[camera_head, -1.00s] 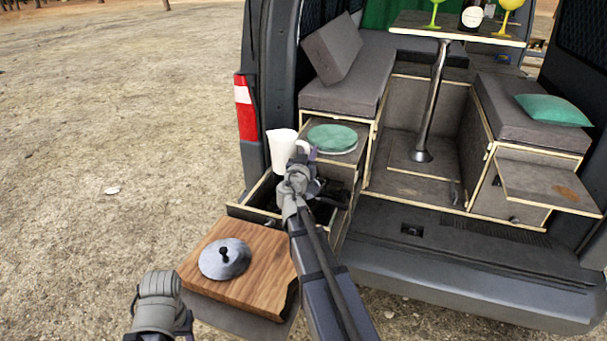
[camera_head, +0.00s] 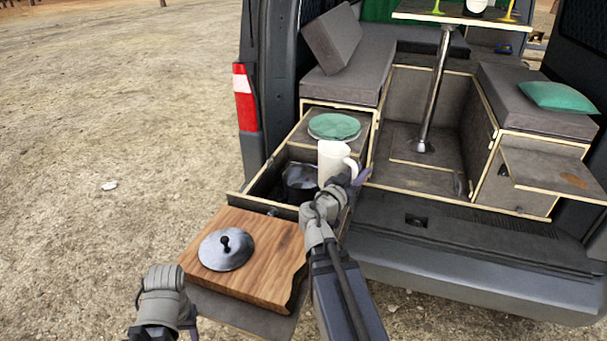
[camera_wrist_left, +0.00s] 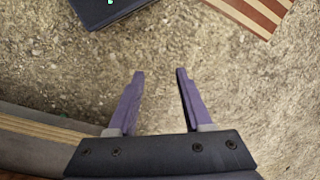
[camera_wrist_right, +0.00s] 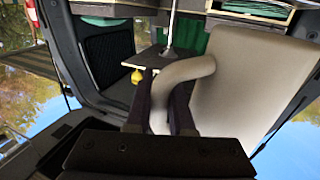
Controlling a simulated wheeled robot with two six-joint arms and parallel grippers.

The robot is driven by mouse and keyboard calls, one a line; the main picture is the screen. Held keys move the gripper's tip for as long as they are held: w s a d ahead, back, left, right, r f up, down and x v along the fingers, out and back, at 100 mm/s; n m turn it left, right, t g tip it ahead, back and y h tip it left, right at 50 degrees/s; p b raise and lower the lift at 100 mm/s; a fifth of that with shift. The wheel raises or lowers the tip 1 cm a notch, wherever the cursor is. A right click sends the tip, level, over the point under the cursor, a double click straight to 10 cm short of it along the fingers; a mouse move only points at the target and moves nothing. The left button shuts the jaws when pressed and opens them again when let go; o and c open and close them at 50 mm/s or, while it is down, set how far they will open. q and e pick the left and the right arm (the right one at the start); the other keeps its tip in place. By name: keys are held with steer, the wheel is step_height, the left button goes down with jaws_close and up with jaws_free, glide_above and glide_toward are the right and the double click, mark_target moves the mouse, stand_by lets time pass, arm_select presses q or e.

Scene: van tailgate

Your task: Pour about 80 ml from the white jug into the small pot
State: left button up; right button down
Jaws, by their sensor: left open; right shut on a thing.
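The white jug (camera_head: 334,160) is upright in the head view, held above the right side of the open drawer. My right gripper (camera_head: 350,184) is shut on its handle; the right wrist view shows the fingers at the handle, with the jug (camera_wrist_right: 240,85) filling the right side. A dark pot (camera_head: 299,180) sits in the drawer just left of the jug, partly hidden. The jug's contents do not show. My left gripper (camera_wrist_left: 158,100) is open and empty over gravel in the left wrist view; its fingers are cut off in the head view.
A wooden board (camera_head: 262,265) with a grey lid (camera_head: 226,248) on it lies in front of the drawer (camera_head: 262,190). Green plates (camera_head: 334,126) lie behind the drawer. The van's side and tail light (camera_head: 245,95) stand at the left. A table post (camera_head: 435,95) rises behind.

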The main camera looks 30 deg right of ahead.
mark_target(347, 149)
steer(key=shift+s+d+f+m+g, duration=0.15)
steer(key=shift+s+g, duration=0.1)
steer(key=shift+s, duration=0.35)
steer(key=shift+s+f+m+g, duration=0.15)
steer(key=shift+s+g, duration=0.1)
steer(key=shift+s, duration=0.35)
steer(key=shift+r, duration=0.15)
steer(key=r+n+p, duration=0.1)
steer(key=w+r+n+p, duration=0.1)
steer(key=p, duration=0.1)
steer(key=w+r+n+p, duration=0.1)
steer(key=shift+w+a+r, duration=0.1)
steer(key=shift+w+a, duration=0.05)
steer(key=shift+a, duration=0.1)
steer(key=shift+w+a+r+n+g+y+p, duration=0.1)
steer(key=shift+w+r+n+g+y+p, duration=0.1)
steer(key=shift+w+n+p, duration=0.35)
steer(key=shift+w+a+r+n+g+y+p, duration=0.15)
steer(key=shift+w+n+p, duration=0.25)
steer(key=shift+w+n, duration=0.3)
steer(key=shift+w+a+r+n+g+y+p, duration=0.1)
steer(key=shift+w+r+n+g+p, duration=0.1)
steer(key=shift+w+n+p, duration=0.35)
steer(key=shift+w+n, duration=0.2)
steer(key=shift+n, duration=0.2)
